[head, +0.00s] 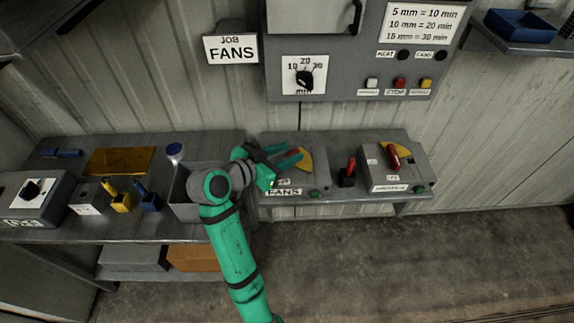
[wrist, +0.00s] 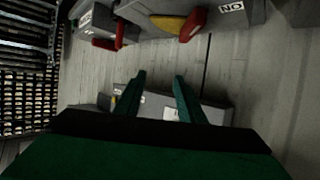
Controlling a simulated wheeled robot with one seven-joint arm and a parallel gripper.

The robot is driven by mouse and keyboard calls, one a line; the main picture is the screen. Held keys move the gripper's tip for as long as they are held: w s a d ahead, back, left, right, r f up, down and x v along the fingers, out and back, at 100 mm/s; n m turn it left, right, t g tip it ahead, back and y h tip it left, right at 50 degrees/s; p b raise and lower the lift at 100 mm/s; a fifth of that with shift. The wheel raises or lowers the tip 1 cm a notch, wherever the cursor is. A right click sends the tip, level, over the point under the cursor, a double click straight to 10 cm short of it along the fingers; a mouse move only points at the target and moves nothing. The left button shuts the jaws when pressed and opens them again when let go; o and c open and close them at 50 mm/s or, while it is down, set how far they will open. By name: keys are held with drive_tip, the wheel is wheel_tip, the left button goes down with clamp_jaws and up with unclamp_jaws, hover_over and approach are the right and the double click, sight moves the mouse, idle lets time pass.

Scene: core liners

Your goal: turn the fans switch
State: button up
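The fans switch box (head: 310,185) is a grey box with a FANS label on the bench in the head view. Its yellow quarter disc (head: 306,159) shows beside my gripper. A bit of red shows between the fingers, mostly hidden by them. My gripper (head: 297,157) is above the box, its green fingers spread. In the wrist view the fingers of my gripper (wrist: 160,78) stand apart, with nothing clearly held between them. A yellow piece with a red lever (wrist: 193,24) shows beyond the fingertips there; I cannot tell which box it belongs to. Contact cannot be told.
A small red-handled block (head: 347,175) and a second switch box (head: 395,180) with a red lever stand to the right. A grey open bin (head: 184,208) stands left of my gripper. The control panel (head: 345,85) hangs on the wall above.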

drive_tip(key=s+r, duration=0.3)
drive_tip(key=s, duration=0.3)
drive_tip(key=shift+s+a, duration=0.2)
drive_tip(key=shift+s, duration=0.15)
